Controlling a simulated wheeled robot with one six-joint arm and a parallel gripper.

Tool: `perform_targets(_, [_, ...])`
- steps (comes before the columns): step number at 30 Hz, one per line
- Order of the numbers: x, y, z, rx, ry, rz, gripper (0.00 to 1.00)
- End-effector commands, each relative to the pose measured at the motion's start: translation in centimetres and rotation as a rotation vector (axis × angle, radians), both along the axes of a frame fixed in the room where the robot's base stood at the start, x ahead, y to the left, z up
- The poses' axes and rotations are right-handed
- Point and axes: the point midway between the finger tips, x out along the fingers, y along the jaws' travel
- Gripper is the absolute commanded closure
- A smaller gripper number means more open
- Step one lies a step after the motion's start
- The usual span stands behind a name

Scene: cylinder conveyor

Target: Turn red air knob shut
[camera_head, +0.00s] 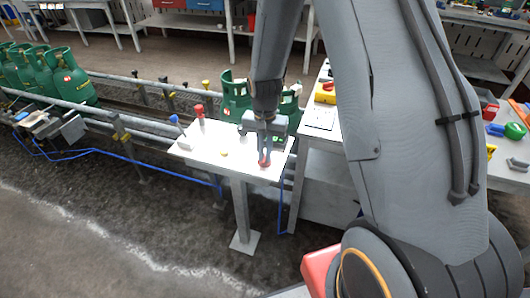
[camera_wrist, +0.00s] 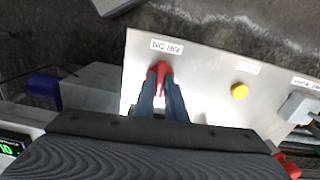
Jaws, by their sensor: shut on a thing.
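A yellow button (camera_wrist: 239,91) and a grey box (camera_wrist: 299,108) are on the panel. A red-topped post (camera_head: 199,111) and a blue knob (camera_head: 174,119) stand at its far left. Green gas cylinders (camera_head: 70,78) line the conveyor behind. A cluttered table (camera_head: 322,128) stands close on the right.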

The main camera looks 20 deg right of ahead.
Motion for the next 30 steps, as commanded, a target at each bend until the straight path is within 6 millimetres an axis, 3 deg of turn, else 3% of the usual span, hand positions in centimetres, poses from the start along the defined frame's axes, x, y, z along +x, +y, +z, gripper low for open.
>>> perform_targets(22, [0.16,-0.01,0.11,0.0,-0.004,-0.087,1.0])
perform_targets(23, [0.16,-0.01,0.11,0.0,-0.004,-0.087,0.86])
perform_targets(25, [0.14,-0.02,0.1,0.0,-0.004,-0.087,0.74])
perform_targets(30, [0.08,-0.01,0.06,0.0,-0.002,-0.086,0.7])
